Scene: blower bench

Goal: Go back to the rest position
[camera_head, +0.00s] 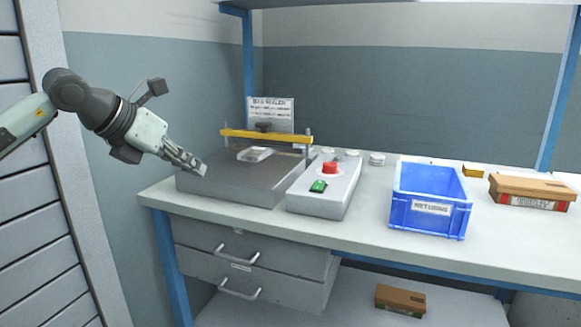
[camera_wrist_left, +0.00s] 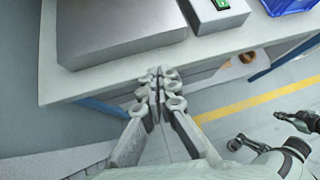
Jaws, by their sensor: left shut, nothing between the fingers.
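My left gripper (camera_head: 203,170) hangs in the air just left of the bench's left end, at the front left corner of the sealer's grey plate. Its fingers are shut with nothing between them. In the left wrist view the closed fingertips (camera_wrist_left: 157,76) are in front of the bench's edge, with the floor below. The bag sealer (camera_head: 245,175) has a yellow bar across it and a small clear packet on its plate. Grey and dark robot parts (camera_wrist_left: 285,145) at the lower right of the left wrist view look like my right arm; its finger state is unclear.
Right of the sealer plate are a control box (camera_head: 325,187) with red and green buttons, a blue crate (camera_head: 430,208) and a brown carton (camera_head: 532,190). Drawers (camera_head: 250,262) with handles sit under the bench (camera_head: 265,225). A slatted panel (camera_head: 35,220) stands at left.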

